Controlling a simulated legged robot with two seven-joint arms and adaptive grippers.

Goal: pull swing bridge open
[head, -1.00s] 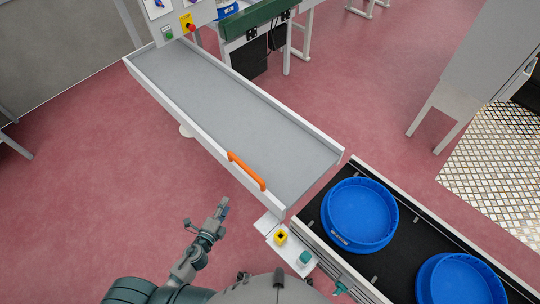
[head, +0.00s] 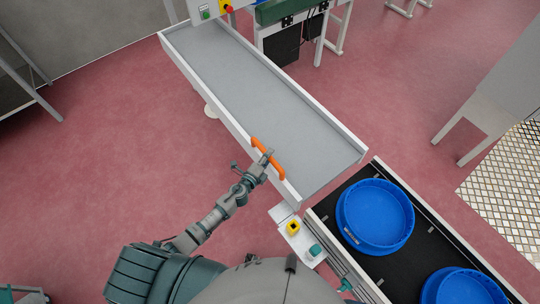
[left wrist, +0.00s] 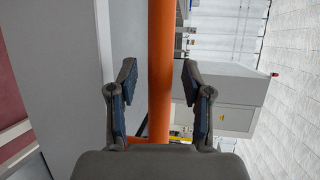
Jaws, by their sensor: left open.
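The swing bridge (head: 262,97) is a long grey tray with white side walls. It runs from the control panel at the top left down to the black conveyor. An orange handle (head: 268,158) is fixed to its near side wall, close to the conveyor end. My left gripper (head: 266,158) is at the handle in the head view. In the left wrist view the orange handle (left wrist: 161,70) runs between the two open fingers (left wrist: 160,85), with gaps on both sides. My right gripper is not in view.
The black conveyor (head: 406,237) carries blue round trays (head: 376,216). A small panel with a yellow button box (head: 293,228) sits near the bridge's end. A grey cabinet (head: 490,85) stands at right. Open red floor lies left of the bridge.

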